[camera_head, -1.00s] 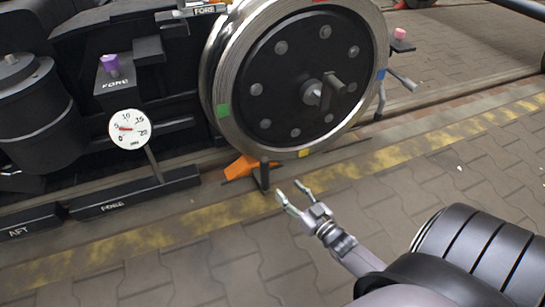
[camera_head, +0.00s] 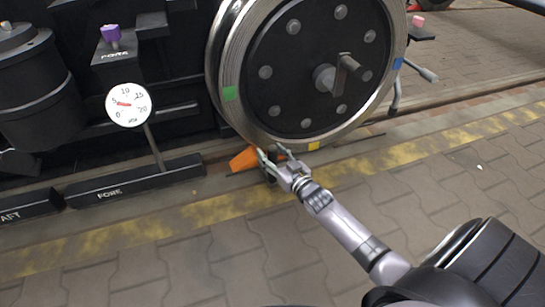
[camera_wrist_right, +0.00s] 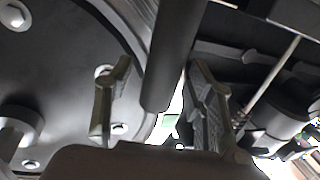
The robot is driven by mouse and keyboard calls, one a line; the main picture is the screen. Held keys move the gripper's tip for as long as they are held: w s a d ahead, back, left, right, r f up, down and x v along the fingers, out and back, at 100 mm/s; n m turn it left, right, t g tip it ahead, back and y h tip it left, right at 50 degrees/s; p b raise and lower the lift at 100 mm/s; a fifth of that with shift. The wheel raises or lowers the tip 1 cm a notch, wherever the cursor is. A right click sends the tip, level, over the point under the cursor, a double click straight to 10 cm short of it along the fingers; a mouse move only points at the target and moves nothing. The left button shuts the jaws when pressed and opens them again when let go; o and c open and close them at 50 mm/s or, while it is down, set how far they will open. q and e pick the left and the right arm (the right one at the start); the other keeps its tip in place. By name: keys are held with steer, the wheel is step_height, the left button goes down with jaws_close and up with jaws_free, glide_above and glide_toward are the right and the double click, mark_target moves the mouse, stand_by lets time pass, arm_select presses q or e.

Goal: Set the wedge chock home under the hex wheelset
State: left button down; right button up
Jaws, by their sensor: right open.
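The orange wedge chock (camera_head: 243,160) lies on the ground at the foot of the large wheel (camera_head: 318,118), left of its lowest point. The wheel has a steel rim, a dark bolted face and coloured rim marks. A dark post stands at the chock's right end, partly hidden by my right gripper. My right gripper (camera_head: 271,155) is open at this post. In the right wrist view a dark round bar (camera_wrist_right: 172,60), probably that post, lies between the two open fingers, with gaps visible. I cannot tell whether the chock touches the wheel. My left gripper is out of view.
A white dial gauge (camera_head: 128,104) stands left of the wheel, above a black block marked FORE (camera_head: 130,183). A bracket with a pink knob (camera_head: 418,21) is right of the wheel.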

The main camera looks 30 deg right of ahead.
steer(key=shift+c, duration=0.5)
jaws_close()
stand_by(0.4)
